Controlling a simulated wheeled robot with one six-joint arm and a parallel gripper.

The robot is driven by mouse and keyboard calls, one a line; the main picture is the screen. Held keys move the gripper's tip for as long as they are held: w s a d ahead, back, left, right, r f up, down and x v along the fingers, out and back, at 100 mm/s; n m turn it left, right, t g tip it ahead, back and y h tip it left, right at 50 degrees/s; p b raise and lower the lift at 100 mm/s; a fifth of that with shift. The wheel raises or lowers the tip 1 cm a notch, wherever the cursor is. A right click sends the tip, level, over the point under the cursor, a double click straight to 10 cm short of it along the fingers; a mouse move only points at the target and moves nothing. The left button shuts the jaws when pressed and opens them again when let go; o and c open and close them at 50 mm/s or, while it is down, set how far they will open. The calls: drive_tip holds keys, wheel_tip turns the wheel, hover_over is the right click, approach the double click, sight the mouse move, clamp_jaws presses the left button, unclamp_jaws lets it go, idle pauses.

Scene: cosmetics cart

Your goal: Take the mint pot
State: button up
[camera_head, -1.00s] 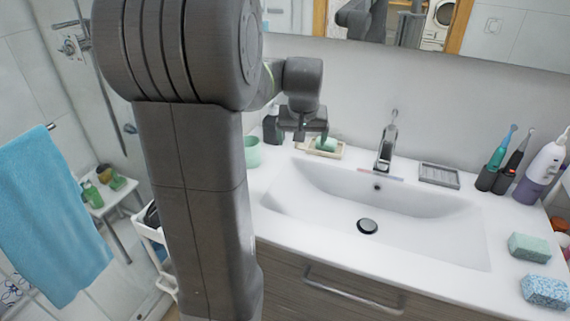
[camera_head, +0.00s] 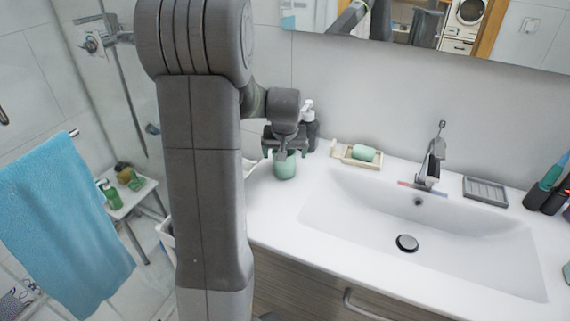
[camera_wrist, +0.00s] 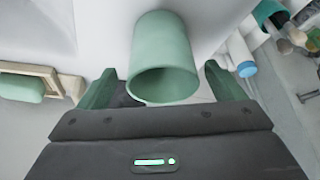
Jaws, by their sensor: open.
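The mint pot (camera_head: 285,168) is a plain green cup standing at the left end of the white counter. In the wrist view the mint pot (camera_wrist: 165,50) shows its open mouth towards me. My gripper (camera_head: 285,150) is right above the pot in the head view and hides part of its upper edge. In the wrist view my gripper (camera_wrist: 160,88) is open, with one green finger on each side of the pot's mouth. Gaps show between the fingers and the pot's wall. The gripper holds nothing.
A dark pump bottle (camera_head: 311,132) stands close behind my gripper. A pale soap dish (camera_head: 342,156) with green soap (camera_head: 363,153) lies to the right, before the tap (camera_head: 433,165) and basin.

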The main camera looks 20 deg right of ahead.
drive_tip(key=shift+x, duration=1.95)
drive_tip(key=shift+a, duration=0.1)
drive_tip(key=shift+c, duration=0.2)
drive_tip(key=c, duration=1.2)
drive_tip(key=shift+o, duration=0.2)
drive_tip(key=shift+r, duration=0.1)
